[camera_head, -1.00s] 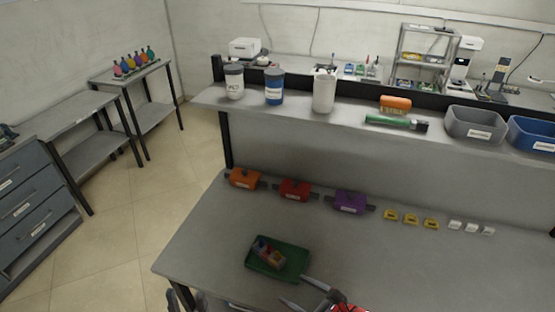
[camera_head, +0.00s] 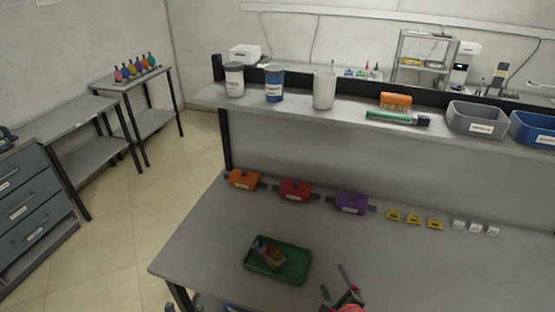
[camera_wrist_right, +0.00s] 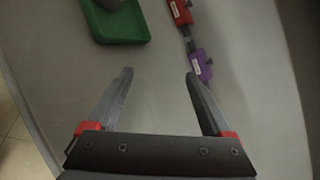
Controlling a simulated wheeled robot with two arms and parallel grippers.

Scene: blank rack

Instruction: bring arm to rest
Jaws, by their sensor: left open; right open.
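My right gripper (camera_head: 333,281) is at the bottom of the head view, over the front part of the grey bench (camera_head: 210,240). Its two fingers are spread and empty, which the right wrist view (camera_wrist_right: 159,73) also shows, with bare bench top between them. It is to the right of the green tray (camera_head: 300,266) and apart from it. My left gripper (camera_head: 168,308) shows only as a small dark tip at the bottom edge, left of the bench; it is open, and most of it is out of view.
The green tray holds a small rack with coloured pieces (camera_head: 268,252). Orange (camera_head: 244,179), red (camera_head: 295,190) and purple (camera_head: 351,203) blocks line the bench's back, beside small yellow and white pieces. A raised shelf (camera_head: 300,101) carries bottles and bins. The bench's front right is clear.

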